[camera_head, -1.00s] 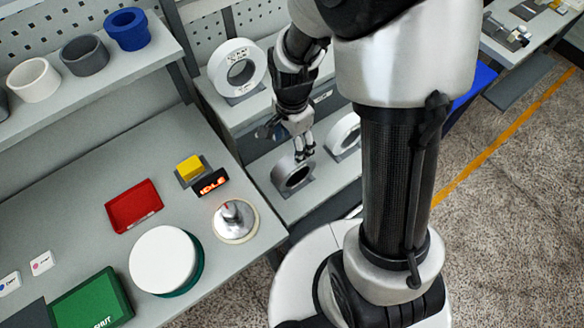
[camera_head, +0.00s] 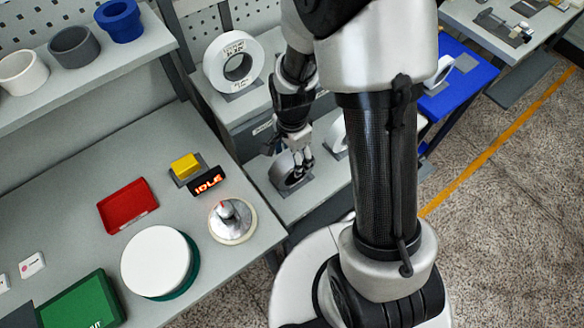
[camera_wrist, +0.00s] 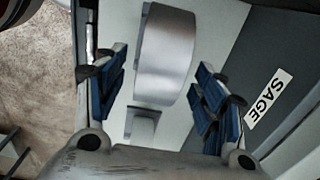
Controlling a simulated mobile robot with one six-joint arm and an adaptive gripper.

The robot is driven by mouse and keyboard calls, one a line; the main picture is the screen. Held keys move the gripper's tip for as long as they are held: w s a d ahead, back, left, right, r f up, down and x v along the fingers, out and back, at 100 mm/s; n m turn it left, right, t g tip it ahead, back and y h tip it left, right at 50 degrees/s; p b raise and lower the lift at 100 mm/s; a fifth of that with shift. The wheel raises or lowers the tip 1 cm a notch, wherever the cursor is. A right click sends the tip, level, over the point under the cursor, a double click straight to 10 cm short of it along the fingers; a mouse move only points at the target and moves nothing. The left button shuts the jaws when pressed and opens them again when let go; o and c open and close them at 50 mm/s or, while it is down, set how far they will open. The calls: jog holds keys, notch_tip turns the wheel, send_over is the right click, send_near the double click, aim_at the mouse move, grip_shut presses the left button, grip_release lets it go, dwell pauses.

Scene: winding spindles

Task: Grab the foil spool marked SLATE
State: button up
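A grey, silver-sided spool (camera_head: 289,180) stands on a lower shelf in the head view, partly hidden by my gripper (camera_head: 298,163). In the wrist view the same spool (camera_wrist: 165,58) shows its curved side between the blue-padded fingers of my gripper (camera_wrist: 158,85). The fingers are open, one on each side, with gaps visible between pads and spool. I see no SLATE marking on it. A label reading SAGE (camera_wrist: 267,97) is on a dark grey surface to the right in the wrist view.
A white spool (camera_head: 233,65) stands on the shelf above; its label is unreadable. Another white spool (camera_head: 337,135) is partly hidden behind my arm. A further spool (camera_head: 438,72) stands on a blue table (camera_head: 465,85). The left bench holds a red tray (camera_head: 127,207) and an IDLE display (camera_head: 208,182).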

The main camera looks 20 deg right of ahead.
grip_shut()
dwell(0.6)
dwell(0.3)
